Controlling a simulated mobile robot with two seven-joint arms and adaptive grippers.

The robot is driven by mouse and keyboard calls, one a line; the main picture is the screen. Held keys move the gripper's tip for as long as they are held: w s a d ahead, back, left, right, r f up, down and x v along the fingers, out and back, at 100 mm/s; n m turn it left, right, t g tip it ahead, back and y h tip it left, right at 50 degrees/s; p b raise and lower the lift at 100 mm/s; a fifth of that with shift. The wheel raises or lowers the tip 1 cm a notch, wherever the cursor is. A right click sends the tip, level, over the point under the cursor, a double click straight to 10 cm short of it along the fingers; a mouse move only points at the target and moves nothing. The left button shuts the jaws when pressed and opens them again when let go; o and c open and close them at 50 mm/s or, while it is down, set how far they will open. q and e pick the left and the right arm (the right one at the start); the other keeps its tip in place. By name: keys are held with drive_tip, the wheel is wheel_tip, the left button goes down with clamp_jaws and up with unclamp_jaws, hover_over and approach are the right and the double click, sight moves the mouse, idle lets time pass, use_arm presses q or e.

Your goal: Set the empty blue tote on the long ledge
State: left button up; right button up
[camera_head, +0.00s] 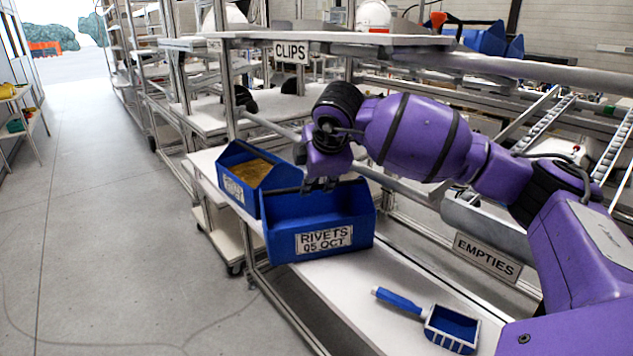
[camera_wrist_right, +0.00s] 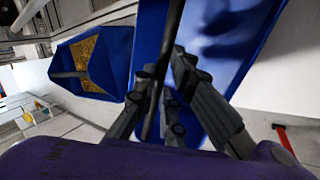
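A blue tote (camera_head: 290,241) labelled "RIVETS 05 OCT" stands upright on a white ledge (camera_head: 347,290). Its inside (camera_wrist_right: 214,40) looks bare in the right wrist view. The contact is partly hidden in the head view. My left gripper is not in view. An "EMPTIES" sign (camera_head: 487,256) hangs on the rack at right.
A second blue tote (camera_head: 238,190) with yellowish contents stands close behind; it also shows in the wrist view (camera_wrist_right: 114,48). A blue scoop (camera_head: 452,329) lies on the ledge in front. A shelf with a "CLIPS" sign (camera_head: 291,52) overhangs behind. The left floor aisle (camera_head: 90,200) is clear.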

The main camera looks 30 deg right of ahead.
drive_tip(key=o, duration=0.4)
drive_tip(key=shift+o, duration=0.2)
drive_tip(key=shift+s+r, duration=0.1)
drive_tip(key=shift+r, duration=0.1)
drive_tip(key=v, duration=0.7)
drive_tip(key=shift+b, duration=0.3)
